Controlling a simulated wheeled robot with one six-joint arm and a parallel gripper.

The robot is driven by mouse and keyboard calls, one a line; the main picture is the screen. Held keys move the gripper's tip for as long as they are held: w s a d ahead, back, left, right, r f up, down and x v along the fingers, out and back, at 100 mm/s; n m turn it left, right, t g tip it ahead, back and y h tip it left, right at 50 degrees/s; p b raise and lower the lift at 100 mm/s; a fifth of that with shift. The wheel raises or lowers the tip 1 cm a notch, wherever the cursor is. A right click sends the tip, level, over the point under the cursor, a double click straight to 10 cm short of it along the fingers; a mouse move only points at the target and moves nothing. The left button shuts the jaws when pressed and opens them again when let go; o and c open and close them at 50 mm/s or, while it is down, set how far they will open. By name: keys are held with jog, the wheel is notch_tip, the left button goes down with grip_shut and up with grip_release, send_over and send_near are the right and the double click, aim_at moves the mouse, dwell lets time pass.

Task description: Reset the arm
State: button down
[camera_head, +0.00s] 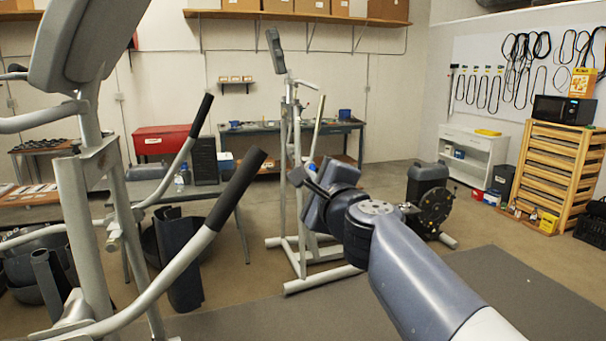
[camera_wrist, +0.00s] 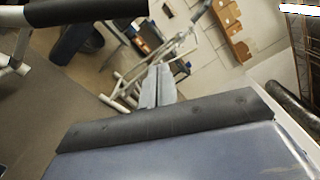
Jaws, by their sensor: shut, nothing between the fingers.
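My arm (camera_head: 405,270) reaches from the lower right into the room in the head view. My gripper (camera_head: 307,183) is at its far end, pointing left and away, in front of the frame of an elliptical machine. In the wrist view my gripper (camera_wrist: 157,88) shows as two grey fingers side by side, shut with nothing between them. The fingers stand in free air in that view, with the white machine frame behind them.
A large elliptical (camera_head: 110,190) with black-gripped handles stands close on the left; one handle (camera_wrist: 85,10) crosses the wrist view's top left. Another elliptical (camera_head: 297,215) stands ahead. A workbench (camera_head: 270,127), white cabinet (camera_head: 472,150) and wooden rack (camera_head: 552,170) line the back. Dark mat (camera_head: 520,290) lies clear at right.

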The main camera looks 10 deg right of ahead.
dwell(0.4)
jog(key=w+a+r+p, duration=0.1)
jog(key=w+a, duration=0.4)
jog(key=w, duration=0.4)
jog(key=shift+w+r, duration=0.2)
jog(key=shift+r, duration=0.05)
jog(key=shift+f, duration=0.1)
